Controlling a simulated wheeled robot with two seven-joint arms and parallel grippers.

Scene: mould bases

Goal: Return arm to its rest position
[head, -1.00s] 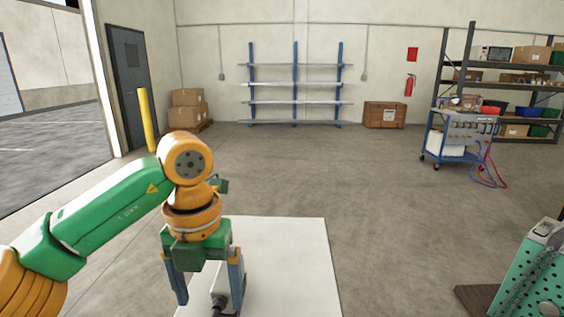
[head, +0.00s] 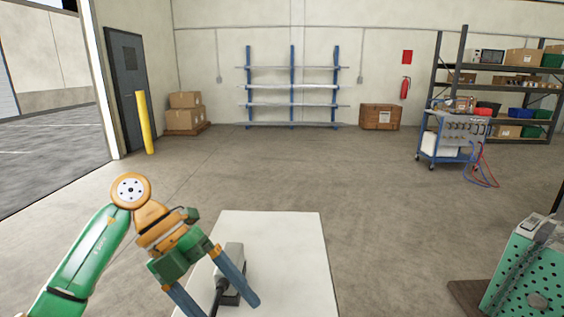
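My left arm comes in from the lower left, green and orange. Its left gripper (head: 220,305) is in front of the left part of a white table (head: 290,260). Its two blue-grey fingers are spread wide apart, and it points down and to the right. A grey box-like device (head: 231,258) with a black lower part and cable is on the table, partly hidden behind the right finger. I see nothing gripped between the fingers, and I cannot tell whether the finger touches the device. My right gripper is not in view.
A green perforated metal piece (head: 525,265) stands on a dark base at the lower right. A blue tool cart (head: 450,135) and loaded shelving (head: 505,90) are at the back right. A yellow post (head: 145,122) stands by the door. The middle floor is clear.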

